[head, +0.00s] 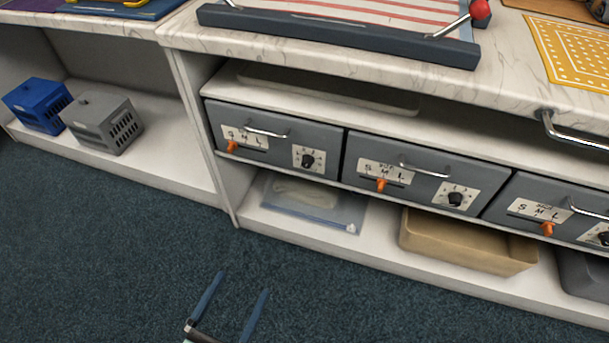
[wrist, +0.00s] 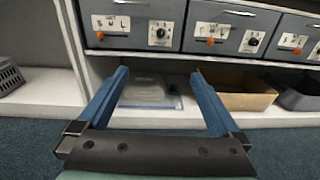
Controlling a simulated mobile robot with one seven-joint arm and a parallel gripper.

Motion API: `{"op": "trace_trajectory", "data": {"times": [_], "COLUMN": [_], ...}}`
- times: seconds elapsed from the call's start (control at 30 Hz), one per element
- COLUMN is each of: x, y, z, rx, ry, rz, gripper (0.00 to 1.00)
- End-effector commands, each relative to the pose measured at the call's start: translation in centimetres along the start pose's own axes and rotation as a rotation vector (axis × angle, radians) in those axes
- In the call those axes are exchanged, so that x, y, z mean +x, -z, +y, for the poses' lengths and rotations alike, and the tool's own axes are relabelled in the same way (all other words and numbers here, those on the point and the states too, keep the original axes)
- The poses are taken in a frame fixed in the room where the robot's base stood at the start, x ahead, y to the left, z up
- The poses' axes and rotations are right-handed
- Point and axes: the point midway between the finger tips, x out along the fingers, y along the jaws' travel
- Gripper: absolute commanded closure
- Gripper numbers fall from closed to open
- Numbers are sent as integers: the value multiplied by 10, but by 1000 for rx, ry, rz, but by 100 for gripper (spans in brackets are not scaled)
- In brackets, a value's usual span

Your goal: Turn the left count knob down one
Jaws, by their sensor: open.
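The left count knob (head: 308,160) is a small black round knob on a white plate at the right of the left grey drawer (head: 278,125). It also shows in the wrist view (wrist: 160,33), above and between my fingers, but its exact setting is too small to read. An orange slider (head: 232,146) sits at the left of the same drawer, under the letters S, M, L. My gripper (head: 240,282) is open and empty, low in front of the shelves and apart from the drawers. In the wrist view its two blue fingers (wrist: 161,78) stand wide apart.
The middle drawer (head: 425,170) and right drawer (head: 555,208) have their own black knobs, orange sliders and metal handles. Below lie a clear bag (head: 315,207) and a tan bin (head: 465,245). Blue (head: 38,105) and grey (head: 103,122) baskets stand left. The carpet in front is clear.

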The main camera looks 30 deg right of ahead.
Motion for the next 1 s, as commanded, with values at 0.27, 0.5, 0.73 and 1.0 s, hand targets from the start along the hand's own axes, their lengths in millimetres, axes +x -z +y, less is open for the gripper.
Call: {"op": "trace_trajectory", "data": {"times": [0.27, 0.5, 0.73, 1.0], "x": [30, 76, 97, 98], "y": [4, 4, 2, 1], "z": [-4, -3, -2, -2], "rx": [-25, -22, -22, -23], "ry": [4, 2, -1, -2], "rz": [-14, -13, -12, -11], "gripper": [0, 0, 0, 0]}}
